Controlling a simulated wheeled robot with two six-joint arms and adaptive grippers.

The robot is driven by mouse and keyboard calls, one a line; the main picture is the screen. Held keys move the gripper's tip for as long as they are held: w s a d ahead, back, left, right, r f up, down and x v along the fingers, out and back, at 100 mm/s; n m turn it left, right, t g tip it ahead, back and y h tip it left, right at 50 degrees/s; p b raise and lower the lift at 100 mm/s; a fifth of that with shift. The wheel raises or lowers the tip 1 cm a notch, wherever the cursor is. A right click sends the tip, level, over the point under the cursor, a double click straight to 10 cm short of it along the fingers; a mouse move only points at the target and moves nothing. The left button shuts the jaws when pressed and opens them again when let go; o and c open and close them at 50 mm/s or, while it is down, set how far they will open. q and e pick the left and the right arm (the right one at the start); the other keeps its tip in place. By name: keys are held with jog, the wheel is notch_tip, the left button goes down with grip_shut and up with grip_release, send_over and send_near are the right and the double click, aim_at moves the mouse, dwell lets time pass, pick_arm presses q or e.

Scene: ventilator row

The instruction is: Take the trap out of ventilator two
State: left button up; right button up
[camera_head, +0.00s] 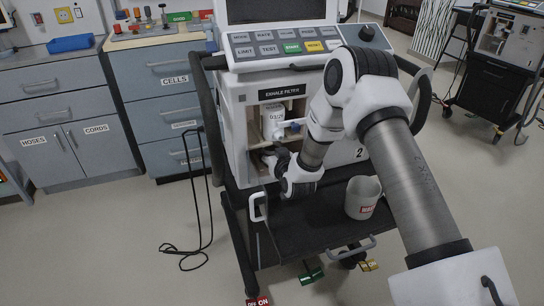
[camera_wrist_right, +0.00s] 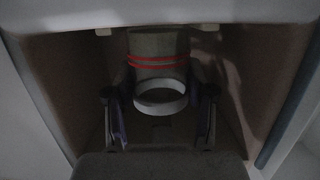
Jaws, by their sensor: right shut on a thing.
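Ventilator two (camera_head: 235,140) stands on a black cart, with "2" on its front and an open compartment under the "EXHALE FILTER" label. A white labelled filter canister (camera_head: 272,118) sits in the upper part of the opening. My right gripper (camera_head: 268,160) reaches into the lower part. In the right wrist view the trap (camera_wrist_right: 158,72) is a grey cup with red bands and a pale ring (camera_wrist_right: 160,98). My right gripper's fingers (camera_wrist_right: 160,88) are shut on it from both sides. The trap is hidden in the head view. My left gripper is not in view.
A grey bin (camera_head: 361,196) with a red label stands on the cart's dark shelf (camera_head: 318,212). A black cable (camera_head: 195,255) lies on the floor to the left. Drawers (camera_head: 165,95) stand behind left. Another ventilator (camera_head: 508,45) is at the back right.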

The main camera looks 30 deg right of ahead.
jog(key=shift+r+p, duration=0.3)
jog(key=shift+r, duration=0.15)
jog(key=shift+f+p+v, duration=0.15)
jog(key=shift+p+v, duration=0.05)
jog(key=shift+v, duration=0.4)
jog(key=shift+f+p+v, duration=0.15)
jog(key=shift+v, duration=0.4)
jog(key=shift+f+p+v, duration=0.2)
jog(key=shift+v, duration=0.7)
jog(key=shift+f+p+v, duration=0.2)
jog(key=shift+v, duration=0.65)
jog(key=shift+f+p+v, duration=0.2)
jog(key=shift+f+v, duration=0.05)
jog(key=shift+v, duration=0.65)
jog(key=v, duration=0.2)
jog(key=f+v, duration=0.1)
jog(key=v, duration=0.2)
jog(key=shift+s+a, duration=0.1)
jog(key=shift+s, duration=0.3)
jog(key=shift+f, duration=0.15)
